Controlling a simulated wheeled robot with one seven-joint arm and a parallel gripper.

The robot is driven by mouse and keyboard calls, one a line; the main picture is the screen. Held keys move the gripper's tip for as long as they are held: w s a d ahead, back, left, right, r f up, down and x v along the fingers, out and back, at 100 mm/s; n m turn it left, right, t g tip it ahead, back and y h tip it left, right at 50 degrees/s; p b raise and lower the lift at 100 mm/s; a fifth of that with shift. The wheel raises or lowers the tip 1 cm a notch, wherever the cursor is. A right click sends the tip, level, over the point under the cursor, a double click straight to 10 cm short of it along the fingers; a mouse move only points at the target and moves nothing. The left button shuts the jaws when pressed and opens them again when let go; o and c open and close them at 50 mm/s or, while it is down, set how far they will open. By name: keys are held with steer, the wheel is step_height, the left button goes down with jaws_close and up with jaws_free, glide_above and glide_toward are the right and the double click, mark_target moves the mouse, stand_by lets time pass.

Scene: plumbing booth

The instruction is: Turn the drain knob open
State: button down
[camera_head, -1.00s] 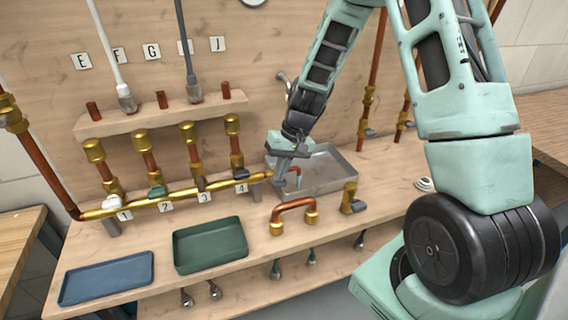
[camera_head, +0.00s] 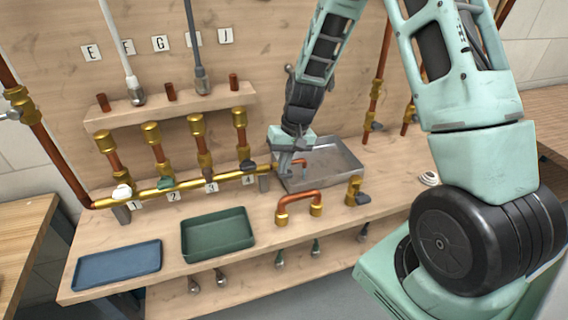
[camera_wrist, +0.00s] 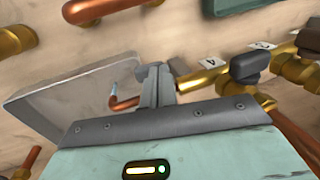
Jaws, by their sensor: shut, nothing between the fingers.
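A brass manifold pipe (camera_head: 190,181) runs along the bench and ends at the right beside a grey metal tray (camera_head: 345,158). A short copper spout (camera_wrist: 125,103) with a pale blue tip shows over the tray in the wrist view. My gripper (camera_head: 284,172) is shut and empty, pointing down at the pipe's right end by the tray's left edge. In the wrist view my gripper (camera_wrist: 154,74) is close to the brass pipe end (camera_wrist: 195,80). Contact is unclear.
A dark valve knob (camera_head: 249,166) sits by label 4, with a green knob (camera_head: 166,183) and a white knob (camera_head: 122,191) farther left. A copper U-pipe (camera_head: 299,198) and a brass valve (camera_head: 354,190) stand in front. Green (camera_head: 217,253) and blue (camera_head: 118,285) trays lie front left.

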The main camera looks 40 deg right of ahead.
steer(key=shift+r, duration=0.1)
steer(key=shift+a+p+v, duration=0.15)
steer(key=shift+p+v, duration=0.45)
steer(key=shift+v, duration=0.05)
steer(key=shift+a+p+v, duration=0.15)
steer(key=shift+p+v, duration=0.45)
steer(key=w+v, duration=0.1)
steer(key=v, duration=1.2)
steer(key=shift+s+p, duration=0.3)
steer(key=shift+s, duration=0.1)
